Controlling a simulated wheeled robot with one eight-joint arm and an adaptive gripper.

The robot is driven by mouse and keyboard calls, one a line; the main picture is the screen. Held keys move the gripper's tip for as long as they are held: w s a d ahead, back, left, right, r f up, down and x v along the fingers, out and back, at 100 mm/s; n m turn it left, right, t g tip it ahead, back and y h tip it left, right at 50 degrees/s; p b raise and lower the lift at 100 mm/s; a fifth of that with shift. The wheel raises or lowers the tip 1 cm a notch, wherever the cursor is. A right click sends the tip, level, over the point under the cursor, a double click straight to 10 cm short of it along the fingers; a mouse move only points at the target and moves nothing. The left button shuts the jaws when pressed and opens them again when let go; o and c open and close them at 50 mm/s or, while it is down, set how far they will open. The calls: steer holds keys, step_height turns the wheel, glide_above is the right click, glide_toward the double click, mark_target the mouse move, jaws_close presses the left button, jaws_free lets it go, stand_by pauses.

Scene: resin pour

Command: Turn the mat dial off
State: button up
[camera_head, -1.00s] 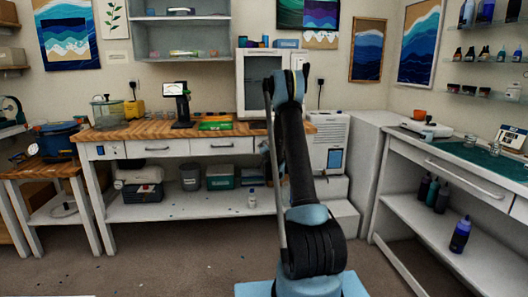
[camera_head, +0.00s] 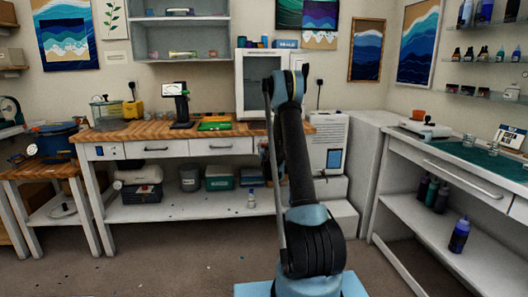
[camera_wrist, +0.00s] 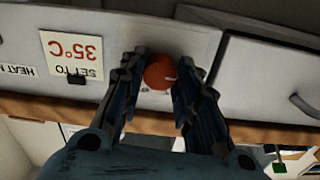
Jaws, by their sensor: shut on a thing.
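The mat dial (camera_wrist: 160,72) is a round orange-red knob with a pale mark, on a light panel in the wrist view, which looks upside down. My gripper (camera_wrist: 159,77) has one dark finger on each side of it and is shut on it. A small black part (camera_wrist: 77,79) sits at the card's edge. In the head view my arm rises in front of the wooden-topped bench (camera_head: 150,131). The dial and fingertips cannot be made out there.
A drawer handle (camera_wrist: 303,108) is right of the dial in the wrist view. The bench holds a monitor stand (camera_head: 179,105) and a green tray (camera_head: 214,124). A white cabinet (camera_head: 330,140) stands right of my arm. A white counter (camera_head: 470,185) is at the right. Floor is open at front left.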

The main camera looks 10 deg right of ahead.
steer(key=shift+a+n, duration=0.25)
steer(key=shift+n, duration=0.35)
steer(key=o, duration=0.9)
steer(key=shift+o, duration=0.8)
steer(key=shift+d, duration=0.15)
steer(key=shift+s, duration=0.15)
steer(key=s, duration=1.1)
steer(key=shift+s, duration=0.35)
